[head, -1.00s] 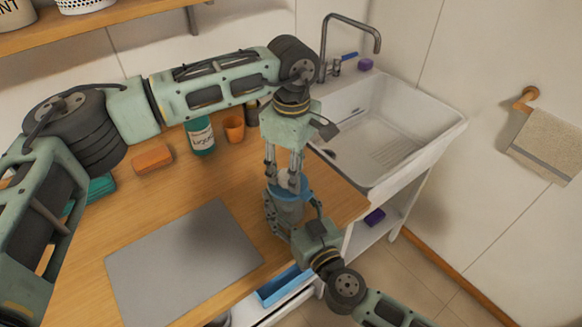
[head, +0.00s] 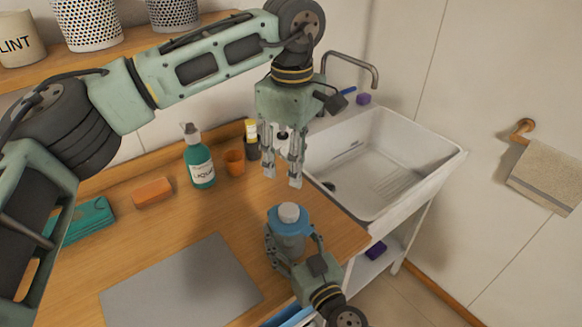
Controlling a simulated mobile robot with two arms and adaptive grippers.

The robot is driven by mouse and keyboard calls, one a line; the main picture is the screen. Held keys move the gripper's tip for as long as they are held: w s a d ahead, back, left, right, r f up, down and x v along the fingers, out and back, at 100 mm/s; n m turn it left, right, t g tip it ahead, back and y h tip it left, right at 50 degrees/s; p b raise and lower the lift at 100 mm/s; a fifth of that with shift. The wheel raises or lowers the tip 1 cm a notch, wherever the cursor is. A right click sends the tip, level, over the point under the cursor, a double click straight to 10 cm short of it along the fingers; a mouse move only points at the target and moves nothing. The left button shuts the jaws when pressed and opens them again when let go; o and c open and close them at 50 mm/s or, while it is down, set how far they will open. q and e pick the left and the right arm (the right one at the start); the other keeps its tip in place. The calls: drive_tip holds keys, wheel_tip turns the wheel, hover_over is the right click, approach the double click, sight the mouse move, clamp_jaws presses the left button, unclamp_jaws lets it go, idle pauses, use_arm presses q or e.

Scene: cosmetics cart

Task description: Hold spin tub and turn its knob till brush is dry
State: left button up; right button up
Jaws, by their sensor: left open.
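The spin tub (head: 291,242) stands at the right end of the wooden counter. It has a blue lid (head: 274,221) and a whitish knob (head: 289,212) on top. My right gripper (head: 293,250) comes from the front, with its fingers on either side of the tub's body, shut on it. My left gripper (head: 283,175) points down above and slightly behind the knob. Its fingers are apart and empty, clear of the knob. I cannot see a brush; the inside of the tub is hidden by the lid.
A grey mat (head: 180,285) lies left of the tub. The white sink (head: 385,160) with a tap is at right.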

sight(293, 210)
idle(0.5)
use_arm(q)
drive_tip(key=f+m, duration=0.8)
drive_tip(key=m, duration=0.1)
drive_tip(key=s+f+m, duration=0.1)
drive_tip(key=f+m, duration=0.3)
idle(0.5)
drive_tip(key=shift+c, duration=0.5)
drive_tip(key=shift+d+r, duration=0.1)
drive_tip(key=shift+d, duration=0.05)
drive_tip(key=c, duration=0.9)
